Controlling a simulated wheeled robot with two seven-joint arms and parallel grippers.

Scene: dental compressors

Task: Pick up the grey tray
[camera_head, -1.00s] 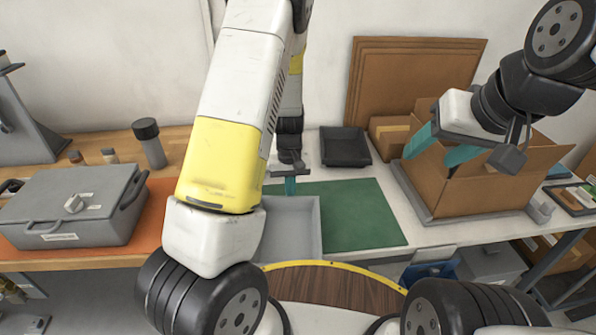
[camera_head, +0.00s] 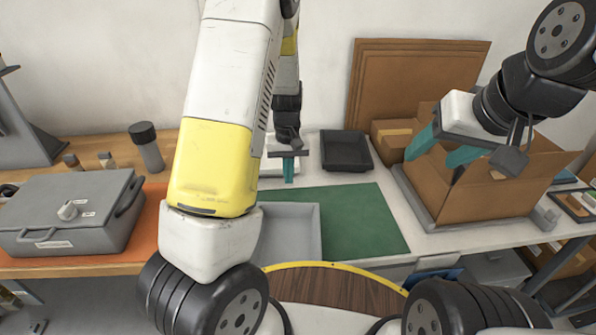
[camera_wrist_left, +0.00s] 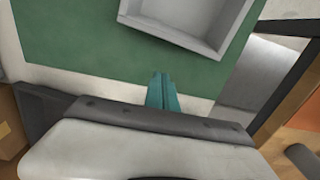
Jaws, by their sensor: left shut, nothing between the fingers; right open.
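The grey tray (camera_head: 309,236) is a shallow, open box at the left front of the green mat, partly hidden behind my left arm in the head view. Its corner and inside also show at the top of the left wrist view (camera_wrist_left: 181,22). My left gripper (camera_head: 289,174) is shut and empty, beyond the far side of the tray and apart from it. Its teal fingers (camera_wrist_left: 162,84) point toward the green mat in the left wrist view. My right gripper (camera_head: 430,162) is open over the cardboard box at the right, with nothing visible between its fingers.
A dark tray (camera_head: 345,150) lies behind the green mat (camera_head: 362,220). An open cardboard box (camera_head: 485,196) stands at the right. A grey case (camera_head: 70,210) and a dark-capped bottle (camera_head: 148,150) are at the left. The mat right of the grey tray is clear.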

